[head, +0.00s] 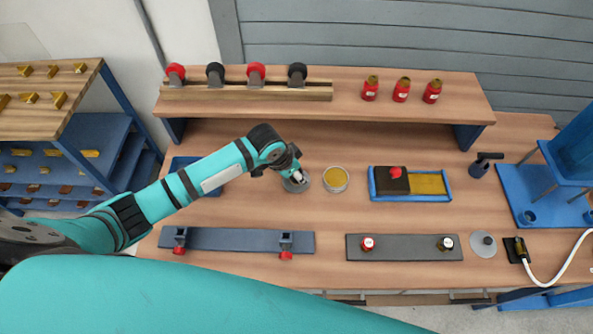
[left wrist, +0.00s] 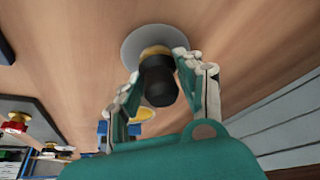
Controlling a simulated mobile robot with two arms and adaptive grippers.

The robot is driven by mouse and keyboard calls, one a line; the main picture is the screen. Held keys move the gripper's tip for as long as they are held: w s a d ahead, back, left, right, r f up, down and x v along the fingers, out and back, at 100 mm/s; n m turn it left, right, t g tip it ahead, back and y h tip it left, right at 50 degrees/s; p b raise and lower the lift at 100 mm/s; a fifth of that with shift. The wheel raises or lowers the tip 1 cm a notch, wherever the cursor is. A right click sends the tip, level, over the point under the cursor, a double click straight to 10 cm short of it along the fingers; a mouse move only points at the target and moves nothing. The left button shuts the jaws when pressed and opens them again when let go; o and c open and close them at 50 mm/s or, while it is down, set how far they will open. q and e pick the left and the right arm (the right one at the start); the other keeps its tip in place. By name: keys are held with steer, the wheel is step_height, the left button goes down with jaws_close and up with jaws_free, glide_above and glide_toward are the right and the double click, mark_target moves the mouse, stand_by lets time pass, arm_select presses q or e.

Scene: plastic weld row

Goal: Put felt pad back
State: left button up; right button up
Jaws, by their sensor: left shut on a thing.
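My left gripper (head: 295,178) is over the wooden bench, left of a round dish with a yellow filling (head: 336,179). In the left wrist view the gripper (left wrist: 157,70) is shut on a black cylindrical handle with a tan base (left wrist: 158,82), which I take to be the felt pad. The tan end faces a round grey disc (left wrist: 140,42), which also shows beneath the gripper in the head view (head: 297,186). I cannot tell whether the pad touches the disc. In the head view the gripper mostly hides the pad. My right gripper is not in view.
A blue tray (head: 371,187) with a dark block and yellow surface lies right of the dish. Grey strips (head: 230,238) (head: 405,254) with fittings lie in front. A raised shelf (head: 370,100) with red bottles (head: 402,90) stands behind. Bare wood lies between.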

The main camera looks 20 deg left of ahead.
arm_select(q)
steer(key=shift+f, duration=0.1)
steer(key=shift+f, duration=0.1)
steer(key=o, duration=1.2)
steer(key=shift+a+r, duration=0.1)
steer(key=shift+r, duration=0.45)
steer(key=v, duration=1.1)
steer(key=shift+s+a+r+b, duration=0.1)
steer(key=shift+s+r+b, duration=0.1)
steer(key=shift+b, duration=0.1)
steer(key=shift+f, duration=0.1)
